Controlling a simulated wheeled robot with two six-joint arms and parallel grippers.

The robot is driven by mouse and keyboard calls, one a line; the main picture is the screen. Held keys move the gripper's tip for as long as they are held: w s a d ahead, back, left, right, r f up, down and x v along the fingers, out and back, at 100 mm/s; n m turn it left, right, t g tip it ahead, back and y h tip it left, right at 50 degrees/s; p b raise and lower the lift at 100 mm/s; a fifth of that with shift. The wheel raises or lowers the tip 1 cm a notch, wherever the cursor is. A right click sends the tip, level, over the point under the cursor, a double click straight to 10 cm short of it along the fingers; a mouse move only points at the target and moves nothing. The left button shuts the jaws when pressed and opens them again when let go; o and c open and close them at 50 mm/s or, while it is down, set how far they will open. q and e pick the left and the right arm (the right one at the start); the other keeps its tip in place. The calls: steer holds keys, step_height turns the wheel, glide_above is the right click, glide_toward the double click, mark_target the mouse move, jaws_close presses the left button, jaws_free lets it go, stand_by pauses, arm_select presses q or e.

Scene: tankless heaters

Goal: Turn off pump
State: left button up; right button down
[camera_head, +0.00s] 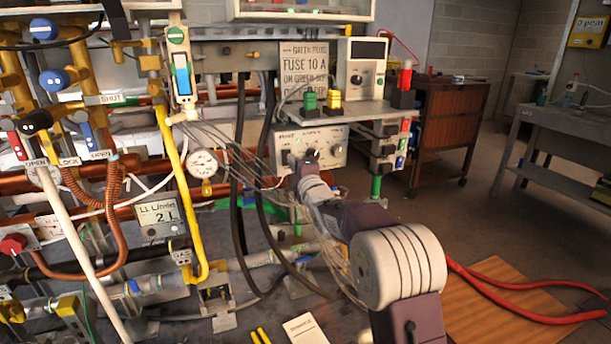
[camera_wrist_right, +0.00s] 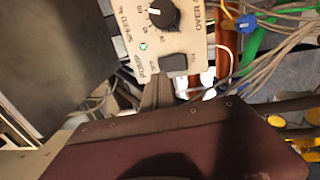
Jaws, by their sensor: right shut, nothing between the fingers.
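The pump control panel (camera_head: 318,137) is a pale box under a shelf in the head view, with its lower part partly behind my gripper. In the right wrist view the panel (camera_wrist_right: 193,38) appears turned, with a "PUMP" label, a lit green lamp (camera_wrist_right: 143,45), a dark switch (camera_wrist_right: 173,64) and a black speed knob (camera_wrist_right: 163,16). My right gripper (camera_head: 302,172) is shut and empty, just below the panel's front. Its fingertips (camera_wrist_right: 158,82) show beside the switch and the "PUMP" label; I cannot tell whether they touch. My left gripper is out of view.
Dark hoses (camera_head: 240,190) and thin wires hang left of my right arm. A pressure gauge (camera_head: 203,163) and a yellow pipe (camera_head: 180,180) stand further left. Green and yellow terminals (camera_head: 309,102) sit on the shelf above the panel. Open floor (camera_head: 455,215) lies to the right.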

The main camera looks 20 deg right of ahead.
steer(key=s+r+p, duration=0.1)
steer(key=s, duration=0.8)
steer(key=shift+s+d, duration=0.25)
steer(key=shift+r, duration=0.1)
